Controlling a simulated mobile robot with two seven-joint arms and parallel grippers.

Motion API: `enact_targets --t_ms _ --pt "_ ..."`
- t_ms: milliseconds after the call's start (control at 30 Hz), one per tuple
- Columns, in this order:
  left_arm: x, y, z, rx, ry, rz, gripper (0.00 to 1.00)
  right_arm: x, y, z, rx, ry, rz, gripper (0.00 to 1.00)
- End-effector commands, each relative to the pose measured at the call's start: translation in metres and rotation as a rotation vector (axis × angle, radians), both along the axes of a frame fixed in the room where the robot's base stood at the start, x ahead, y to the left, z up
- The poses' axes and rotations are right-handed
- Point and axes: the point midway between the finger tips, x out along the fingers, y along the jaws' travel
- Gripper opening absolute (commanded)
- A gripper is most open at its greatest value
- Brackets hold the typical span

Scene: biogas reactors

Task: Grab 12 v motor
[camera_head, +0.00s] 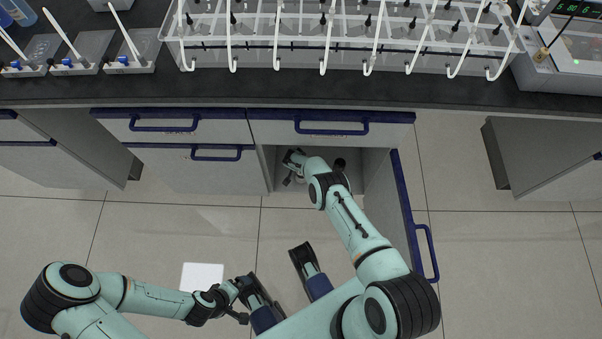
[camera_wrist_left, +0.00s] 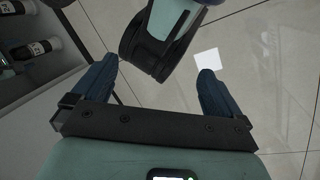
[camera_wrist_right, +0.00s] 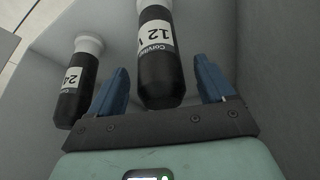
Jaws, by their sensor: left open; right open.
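The 12 V motor (camera_wrist_right: 160,65) is a black cylinder with a white label reading 12 and a pale end. In the right wrist view it lies between the two blue fingers of my open right gripper (camera_wrist_right: 161,68). I cannot tell whether the fingers touch it. In the head view my right gripper (camera_head: 293,165) is inside the open cabinet, and the arm hides part of the interior. A similar black motor labelled 24 (camera_wrist_right: 76,85) is left of the fingers. My left gripper (camera_wrist_left: 156,70) is open and empty, outside the cabinet above the floor.
The cabinet door (camera_head: 410,215) stands open on the right. A white square (camera_head: 202,277) lies on the tiled floor. The left wrist view shows black labelled motors (camera_wrist_left: 38,48) in the cabinet.

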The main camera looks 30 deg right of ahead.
Motion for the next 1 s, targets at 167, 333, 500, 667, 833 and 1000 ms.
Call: enact_targets --t_ms 167,333,500,667,833,1000 --pt "0.021 0.010 -0.019 0.027 -0.056 0.024 1.00 0.003 -0.004 -0.016 0.000 0.000 0.000 0.82" --pt "0.027 0.013 -0.021 0.034 -0.072 0.031 1.00 0.005 -0.005 -0.017 0.001 -0.001 0.000 0.82" --pt "0.027 0.013 -0.020 0.034 -0.072 0.031 1.00 0.005 -0.005 -0.016 0.000 -0.001 0.000 0.82" --pt "0.027 0.013 -0.020 0.034 -0.071 0.031 1.00 0.005 -0.005 -0.016 0.000 -0.001 0.000 0.33" --pt "0.027 0.013 -0.020 0.034 -0.071 0.031 1.00 0.005 -0.005 -0.016 0.001 -0.001 0.000 0.00" --pt "0.026 0.013 -0.020 0.033 -0.070 0.029 1.00 0.006 -0.005 -0.015 0.000 -0.004 0.001 0.00"
